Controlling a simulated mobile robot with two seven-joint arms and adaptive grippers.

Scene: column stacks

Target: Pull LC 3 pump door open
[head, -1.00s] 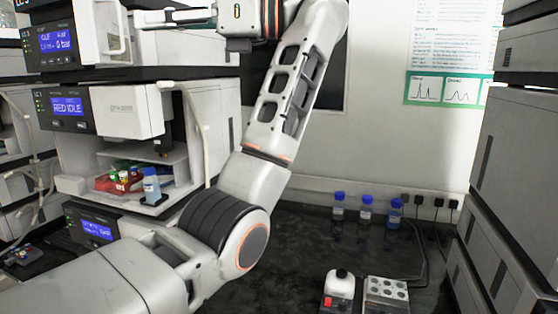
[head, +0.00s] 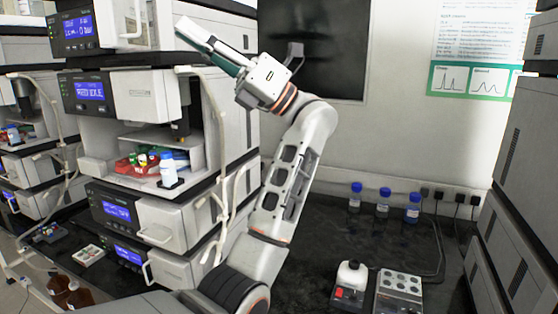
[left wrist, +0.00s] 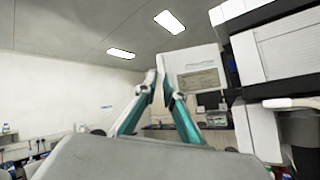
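The LC 3 pump is the top module at the upper left of the head view, with a blue display (head: 78,27). Its white door (head: 107,22) has a pale bar handle (head: 133,19). The top of the door is cut off by the frame, and I cannot tell whether it is slightly ajar. My left gripper (head: 188,32) is right of the handle and apart from it, with its fingers pointing up and left. In the left wrist view its two teal-lined fingers (left wrist: 159,82) show a narrow gap with nothing between them. My right gripper is not in view.
Below the pump, a module holds coloured vials and a bottle (head: 168,168) in an open bay. A pale tube (head: 222,130) hangs along the stack's front. Blue-capped bottles (head: 383,200) and a small mixer (head: 350,283) stand on the dark bench. Grey modules (head: 505,200) stand at the right.

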